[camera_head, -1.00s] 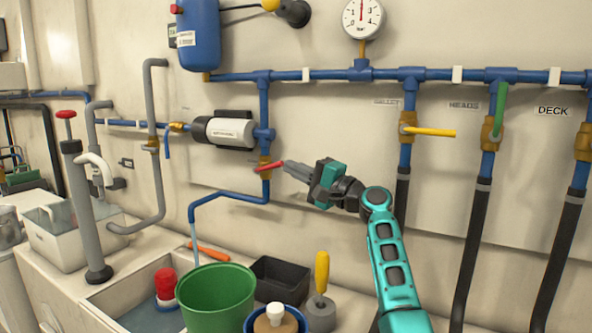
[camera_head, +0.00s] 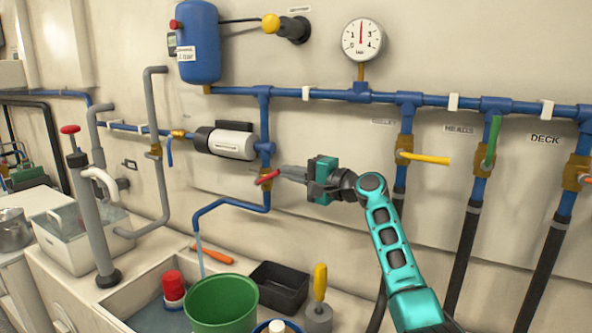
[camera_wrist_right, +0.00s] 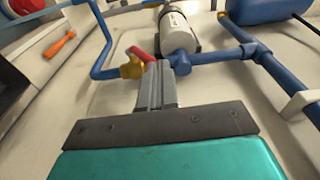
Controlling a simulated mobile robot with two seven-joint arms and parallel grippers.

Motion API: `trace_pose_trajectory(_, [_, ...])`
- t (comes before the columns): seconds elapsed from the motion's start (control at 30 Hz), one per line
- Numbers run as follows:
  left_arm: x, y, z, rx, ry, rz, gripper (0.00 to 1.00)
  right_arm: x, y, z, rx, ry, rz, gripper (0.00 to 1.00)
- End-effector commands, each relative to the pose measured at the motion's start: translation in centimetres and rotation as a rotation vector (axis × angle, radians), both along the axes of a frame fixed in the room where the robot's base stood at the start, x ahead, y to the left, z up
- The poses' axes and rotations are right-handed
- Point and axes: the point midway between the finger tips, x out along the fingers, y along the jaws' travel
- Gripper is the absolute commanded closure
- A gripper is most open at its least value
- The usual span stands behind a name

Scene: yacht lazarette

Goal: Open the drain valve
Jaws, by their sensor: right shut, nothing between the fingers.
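The drain valve is a brass body (camera_wrist_right: 132,68) on the blue pipe below the pump, with a red lever (camera_head: 266,177). In the head view the lever slants, its right end higher. My right gripper (camera_head: 284,172) comes from the right, shut and empty, its fingertips at the lever's right end. In the wrist view the red lever (camera_wrist_right: 141,54) shows just beyond the shut fingers (camera_wrist_right: 156,84). The tips look to be touching it or very close; I cannot tell which. The fingers hide part of the lever. My left gripper is out of view.
The white and black pump (camera_head: 228,142) sits just above the valve. Other valves with yellow (camera_head: 426,158) and green (camera_head: 492,140) levers are on the right. Below stand a green bucket (camera_head: 222,304), a black bin (camera_head: 278,287) and a yellow-handled tool (camera_head: 320,283).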

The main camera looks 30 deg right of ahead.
Motion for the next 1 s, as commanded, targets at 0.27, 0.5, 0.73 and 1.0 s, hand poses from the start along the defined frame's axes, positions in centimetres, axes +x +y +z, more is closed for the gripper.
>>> trace_pose_trajectory(0.27, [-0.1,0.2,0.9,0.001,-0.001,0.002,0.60,0.5,0.3,1.0,-0.003,0.005,0.000,1.00])
trace_pose_trajectory(0.5, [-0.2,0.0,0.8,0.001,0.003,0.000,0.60,0.5,0.3,1.0,-0.003,0.004,0.000,1.00])
trace_pose_trajectory(0.73, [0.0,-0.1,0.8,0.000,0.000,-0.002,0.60,-0.9,-0.5,0.9,-0.004,0.004,-0.002,1.00])
trace_pose_trajectory(1.0, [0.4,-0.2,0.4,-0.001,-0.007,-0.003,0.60,-6.2,-2.8,0.8,-0.008,0.005,-0.003,1.00])
